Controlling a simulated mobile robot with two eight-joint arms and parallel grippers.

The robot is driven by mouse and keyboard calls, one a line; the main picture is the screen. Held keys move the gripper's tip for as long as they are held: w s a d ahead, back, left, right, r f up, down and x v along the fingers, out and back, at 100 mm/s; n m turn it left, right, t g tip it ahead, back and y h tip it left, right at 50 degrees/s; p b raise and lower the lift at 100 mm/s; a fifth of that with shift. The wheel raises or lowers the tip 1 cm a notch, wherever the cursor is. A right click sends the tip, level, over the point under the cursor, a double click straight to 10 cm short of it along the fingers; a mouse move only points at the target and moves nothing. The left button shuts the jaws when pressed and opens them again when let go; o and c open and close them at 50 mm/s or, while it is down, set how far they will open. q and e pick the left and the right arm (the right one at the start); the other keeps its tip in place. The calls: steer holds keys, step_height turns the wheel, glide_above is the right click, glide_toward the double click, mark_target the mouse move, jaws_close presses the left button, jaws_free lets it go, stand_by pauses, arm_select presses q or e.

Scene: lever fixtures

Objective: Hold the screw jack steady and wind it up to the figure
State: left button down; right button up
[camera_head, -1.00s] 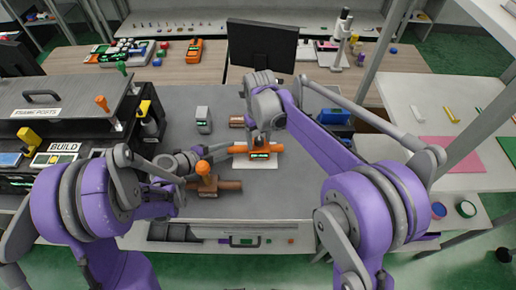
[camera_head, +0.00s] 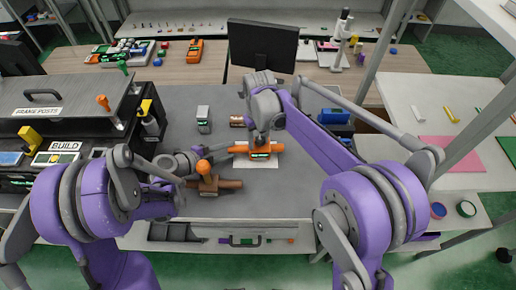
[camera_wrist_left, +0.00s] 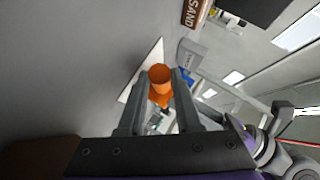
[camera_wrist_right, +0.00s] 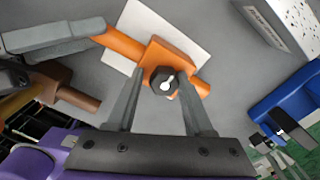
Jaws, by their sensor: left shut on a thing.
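My left gripper (camera_wrist_left: 162,72) is shut on the jack's orange round end (camera_wrist_left: 160,75), on the jack's left side. My right gripper (camera_wrist_right: 162,74) is over the jack, its open fingers on either side of the knob, with small gaps showing. The display's figure is too small to read.
A brown bar with an orange knob (camera_head: 203,168) lies just in front of the left gripper. A monitor (camera_head: 262,46) stands behind. Bare bench lies left of the grey block.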

steer(key=shift+w+d+r, duration=0.1)
steer(key=shift+d+r, duration=0.05)
steer(key=shift+r, duration=0.95)
steer(key=shift+d+r, duration=0.1)
steer(key=shift+r, duration=1)
steer(key=n, duration=0.5)
steer(key=shift+n, duration=0.3)
steer(key=n, duration=0.5)
steer(key=shift+n, duration=0.3)
steer(key=shift+w+f+n, duration=0.1)
steer(key=shift+f+n, duration=0.15)
steer(key=shift+n, duration=0.15)
steer(key=shift+f, duration=2.3)
